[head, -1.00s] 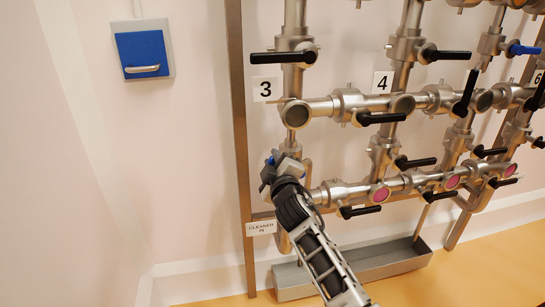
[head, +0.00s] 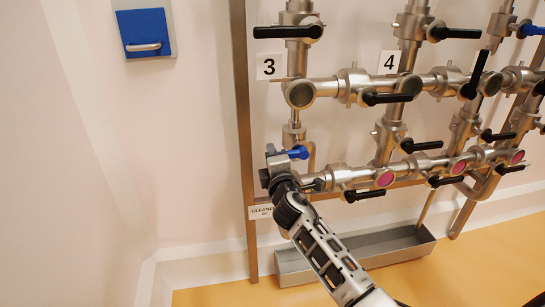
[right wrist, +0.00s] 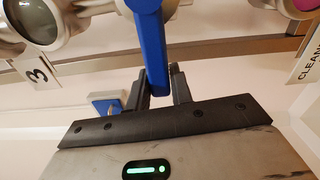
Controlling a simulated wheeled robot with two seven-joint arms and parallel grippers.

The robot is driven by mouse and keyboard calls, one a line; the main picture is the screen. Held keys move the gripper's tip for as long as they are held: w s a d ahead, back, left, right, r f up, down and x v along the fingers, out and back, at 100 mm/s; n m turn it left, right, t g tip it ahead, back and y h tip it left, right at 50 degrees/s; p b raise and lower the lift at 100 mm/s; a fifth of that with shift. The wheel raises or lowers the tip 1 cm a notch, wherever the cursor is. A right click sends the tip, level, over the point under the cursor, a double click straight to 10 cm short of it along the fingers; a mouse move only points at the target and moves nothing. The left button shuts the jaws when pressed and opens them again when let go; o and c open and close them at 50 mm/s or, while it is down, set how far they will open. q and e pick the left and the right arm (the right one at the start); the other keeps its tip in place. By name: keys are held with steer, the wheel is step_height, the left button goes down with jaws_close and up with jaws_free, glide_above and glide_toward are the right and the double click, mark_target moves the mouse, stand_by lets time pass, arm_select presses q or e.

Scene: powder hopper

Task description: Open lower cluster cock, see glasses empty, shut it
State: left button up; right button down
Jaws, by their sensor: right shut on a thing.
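My right gripper (head: 277,160) is at the lower left end of the pipe cluster, below label 3. It is shut on a blue cock handle (head: 298,153). In the right wrist view the same blue handle (right wrist: 151,45) runs down between the two fingers (right wrist: 162,92). My gripper hides part of the cock. Along the lower pipe, the round sight glasses (head: 385,179), (head: 458,167) and (head: 517,157) show pink. The upper row glasses (head: 300,94) and (head: 410,87) look grey. My left gripper is not in view.
Several black-handled cocks (head: 365,195) sit close along the pipes. A steel trough (head: 405,252) stands below on the yellow floor. A label (head: 261,212) hangs on the frame post (head: 243,120). A blue wall box (head: 144,34) is at upper left.

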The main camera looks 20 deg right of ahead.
steer(key=shift+s+f, duration=0.15)
steer(key=shift+f, duration=0.65)
steer(key=c, duration=1.3)
jaws_free()
steer(key=shift+a, duration=0.1)
steer(key=shift+r, duration=0.2)
steer(key=v, duration=1.5)
steer(key=shift+s+r, duration=0.2)
steer(key=shift+s, duration=0.2)
